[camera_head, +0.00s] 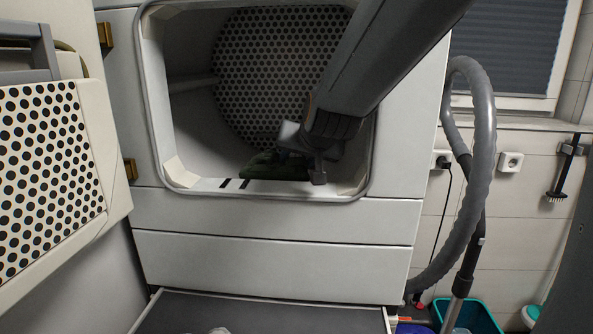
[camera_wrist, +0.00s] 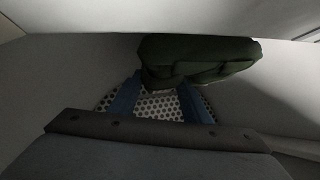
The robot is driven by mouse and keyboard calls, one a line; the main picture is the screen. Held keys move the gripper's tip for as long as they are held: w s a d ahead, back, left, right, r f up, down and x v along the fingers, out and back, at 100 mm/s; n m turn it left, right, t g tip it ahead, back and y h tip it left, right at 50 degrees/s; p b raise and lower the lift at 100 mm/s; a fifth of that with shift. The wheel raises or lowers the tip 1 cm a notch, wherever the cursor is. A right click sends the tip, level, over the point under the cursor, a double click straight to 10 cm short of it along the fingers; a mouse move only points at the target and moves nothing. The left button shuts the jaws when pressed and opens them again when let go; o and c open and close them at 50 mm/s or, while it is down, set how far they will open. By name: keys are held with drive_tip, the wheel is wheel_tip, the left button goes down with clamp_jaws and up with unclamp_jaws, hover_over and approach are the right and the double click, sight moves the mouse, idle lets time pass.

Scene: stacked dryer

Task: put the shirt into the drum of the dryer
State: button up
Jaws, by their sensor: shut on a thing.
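The shirt is a dark green folded bundle (camera_head: 268,167), low inside the front of the dryer drum (camera_head: 270,80). In the wrist view the shirt (camera_wrist: 200,60) lies across the ends of the two blue fingers of my gripper (camera_wrist: 160,88). My gripper (camera_head: 292,157) reaches through the round-cornered dryer opening and is shut on the shirt. The fingertips are partly hidden by the shirt and the gripper body. The perforated drum back (camera_wrist: 160,105) shows between the fingers. I cannot tell whether the shirt touches the drum's lower wall.
The dryer door (camera_head: 50,170), with a perforated inner face, stands open at the left. The opening's rim (camera_head: 210,187) runs just below my gripper. A drawer (camera_head: 260,315) is pulled out below. A grey hose (camera_head: 480,150) and a teal bin (camera_head: 475,318) are at the right.

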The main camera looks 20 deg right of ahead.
drive_tip(key=shift+f, duration=0.4)
drive_tip(key=shift+f+b, duration=0.4)
drive_tip(key=shift+b, duration=0.2)
drive_tip(key=shift+f, duration=0.25)
drive_tip(key=o, duration=1.4)
